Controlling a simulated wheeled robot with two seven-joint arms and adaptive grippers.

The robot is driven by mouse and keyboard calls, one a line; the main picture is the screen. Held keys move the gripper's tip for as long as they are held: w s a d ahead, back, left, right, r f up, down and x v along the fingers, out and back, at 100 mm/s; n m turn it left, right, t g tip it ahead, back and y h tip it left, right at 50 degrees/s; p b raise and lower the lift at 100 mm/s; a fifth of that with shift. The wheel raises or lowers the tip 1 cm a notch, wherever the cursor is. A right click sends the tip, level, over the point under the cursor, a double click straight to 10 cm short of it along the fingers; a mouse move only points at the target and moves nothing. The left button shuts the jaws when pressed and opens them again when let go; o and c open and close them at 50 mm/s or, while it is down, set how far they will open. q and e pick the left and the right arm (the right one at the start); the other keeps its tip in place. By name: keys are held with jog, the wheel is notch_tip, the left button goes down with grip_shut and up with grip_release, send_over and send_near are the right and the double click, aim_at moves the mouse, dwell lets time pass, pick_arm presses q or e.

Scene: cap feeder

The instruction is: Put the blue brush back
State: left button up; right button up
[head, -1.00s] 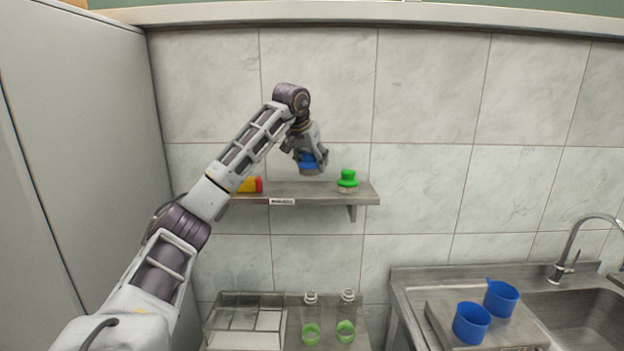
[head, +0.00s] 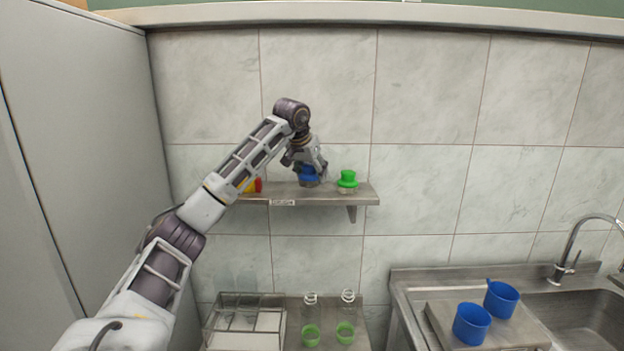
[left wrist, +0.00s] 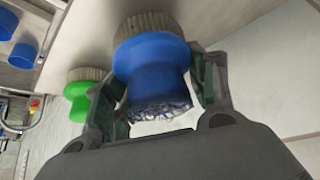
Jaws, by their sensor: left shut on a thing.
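The blue brush (head: 308,175) is a round blue knob with grey-brown bristles on its underside. My left gripper (head: 307,168) is shut on its blue body, with the bristles pointing down at the wall shelf (head: 330,199). In the left wrist view the blue brush (left wrist: 152,65) sits between the two fingers (left wrist: 160,85), bristles toward the shelf surface (left wrist: 90,30). The bristles look at or very near the shelf top; I cannot tell whether they touch. My right gripper is out of view.
A green brush (head: 347,181) stands on the shelf to the right. A red and yellow object (head: 254,185) is on the left, partly behind my arm. Below are two clear bottles (head: 310,310), a wire rack (head: 245,322), blue cups (head: 472,323) and a sink (head: 580,315).

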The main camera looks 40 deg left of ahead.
aim_at(307, 164)
pick_arm(q)
jog(key=shift+f, duration=0.9)
jog(key=shift+f, duration=0.1)
jog(key=o, duration=1)
jog(key=shift+v, duration=6.15)
jog(key=shift+w+a, duration=0.1)
